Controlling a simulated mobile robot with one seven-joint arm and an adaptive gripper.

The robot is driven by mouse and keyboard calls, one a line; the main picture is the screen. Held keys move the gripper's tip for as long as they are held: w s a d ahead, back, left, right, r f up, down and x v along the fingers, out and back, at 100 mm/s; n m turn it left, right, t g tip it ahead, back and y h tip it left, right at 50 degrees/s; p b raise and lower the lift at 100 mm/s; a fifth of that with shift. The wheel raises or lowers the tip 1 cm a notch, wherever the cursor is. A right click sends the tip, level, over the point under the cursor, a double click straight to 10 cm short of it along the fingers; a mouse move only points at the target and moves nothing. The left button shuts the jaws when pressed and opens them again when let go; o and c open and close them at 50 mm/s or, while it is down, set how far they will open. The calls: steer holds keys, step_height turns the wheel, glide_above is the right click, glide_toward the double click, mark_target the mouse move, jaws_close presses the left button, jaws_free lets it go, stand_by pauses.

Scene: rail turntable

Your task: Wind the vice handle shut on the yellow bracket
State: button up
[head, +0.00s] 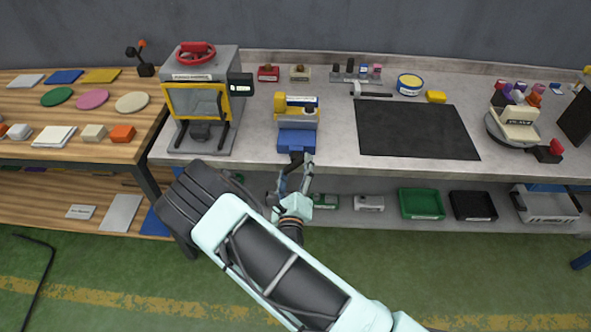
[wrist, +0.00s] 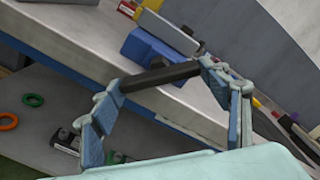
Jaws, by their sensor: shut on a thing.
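The blue vice (head: 297,141) stands at the front edge of the grey bench, with the yellow bracket (head: 280,103) at its upper left. In the wrist view the blue vice body (wrist: 150,48) lies just beyond the handle. The vice handle (wrist: 160,77) is a dark bar lying between my fingertips. My gripper (head: 294,174) is at the bench front, below the vice, and shut on the handle. In the wrist view my gripper (wrist: 159,79) has one finger at each end of the bar. I cannot tell how close the vice jaws are to the bracket.
A yellow-framed machine (head: 208,101) stands left of the vice. Bins such as a green one (head: 421,204) sit on the lower shelf.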

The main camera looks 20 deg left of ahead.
steer(key=m, duration=0.3)
steer(key=shift+f+m+b, duration=0.1)
steer(key=shift+m+b, duration=0.25)
steer(key=shift+m, duration=0.05)
steer(key=m+b, duration=0.2)
steer(key=m, duration=0.3)
steer(key=m+b, duration=0.2)
steer(key=m, duration=0.3)
steer(key=shift+a+f, duration=0.15)
steer(key=m+b, duration=0.3)
steer(key=shift+m, duration=0.3)
steer(key=m+b, duration=0.3)
steer(key=b, duration=0.1)
steer(key=shift+a+m, duration=0.1)
steer(key=shift+m, duration=0.2)
steer(key=m+b, duration=0.3)
steer(key=b, duration=0.1)
steer(key=shift+s, duration=0.1)
steer(key=m+b, duration=0.2)
steer(key=b, duration=0.1)
steer(key=shift+r+m, duration=0.2)
steer(key=shift+m, duration=0.1)
steer(key=shift+r+b, duration=0.1)
steer(key=shift+b, duration=0.3)
